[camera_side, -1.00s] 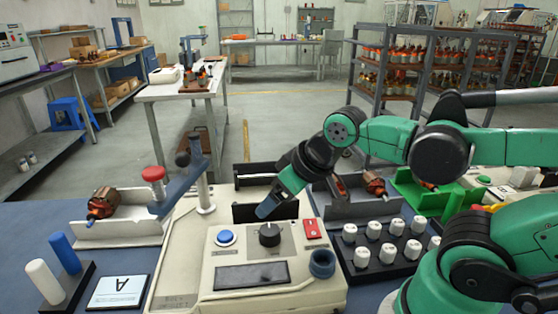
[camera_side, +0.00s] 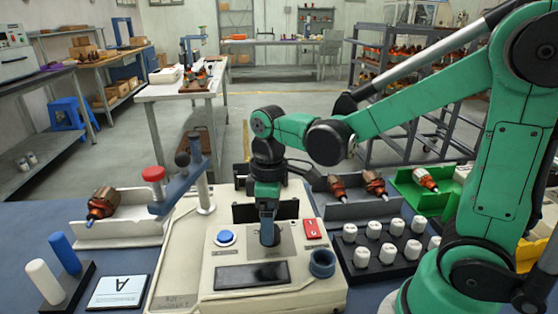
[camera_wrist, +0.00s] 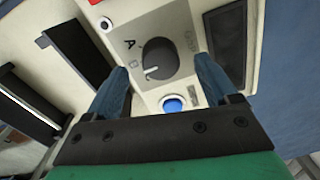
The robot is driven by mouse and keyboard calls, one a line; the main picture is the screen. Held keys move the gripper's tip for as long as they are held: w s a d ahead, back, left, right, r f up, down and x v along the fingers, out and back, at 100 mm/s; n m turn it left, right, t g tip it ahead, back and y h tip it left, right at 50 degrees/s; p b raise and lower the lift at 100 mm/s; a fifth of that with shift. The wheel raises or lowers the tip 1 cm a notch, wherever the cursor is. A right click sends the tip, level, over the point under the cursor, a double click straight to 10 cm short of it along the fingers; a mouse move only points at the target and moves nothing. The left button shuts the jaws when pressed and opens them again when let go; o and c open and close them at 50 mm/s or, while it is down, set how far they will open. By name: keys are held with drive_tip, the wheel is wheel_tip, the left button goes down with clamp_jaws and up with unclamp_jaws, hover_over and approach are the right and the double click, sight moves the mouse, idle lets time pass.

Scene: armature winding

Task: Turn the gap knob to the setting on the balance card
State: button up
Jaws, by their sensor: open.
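The gap knob (camera_wrist: 152,60) is a dark round knob with a pale pointer mark, on a light panel of the cream machine. In the wrist view a letter A is printed beside it. My gripper (camera_wrist: 160,84) is open, with one blue finger on each side of the knob. I cannot tell whether the fingers touch it. In the side view my gripper (camera_side: 268,238) points down over the knob and hides most of it.
A blue button (camera_side: 225,237) and a red switch (camera_side: 312,229) flank the knob. A rack of white cylinders (camera_side: 376,230) stands right. A blue lever arm with a red top (camera_side: 153,174) rises at left.

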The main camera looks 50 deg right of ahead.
drive_tip(key=shift+f, duration=0.8)
drive_tip(key=shift+c, duration=0.2)
clamp_jaws()
drive_tip(key=shift+m, duration=0.4)
drive_tip(key=m, duration=0.3)
drive_tip(key=shift+s+m, duration=0.1)
drive_tip(key=shift+m, duration=0.3)
drive_tip(key=m, duration=0.4)
drive_tip(key=shift+m, duration=0.3)
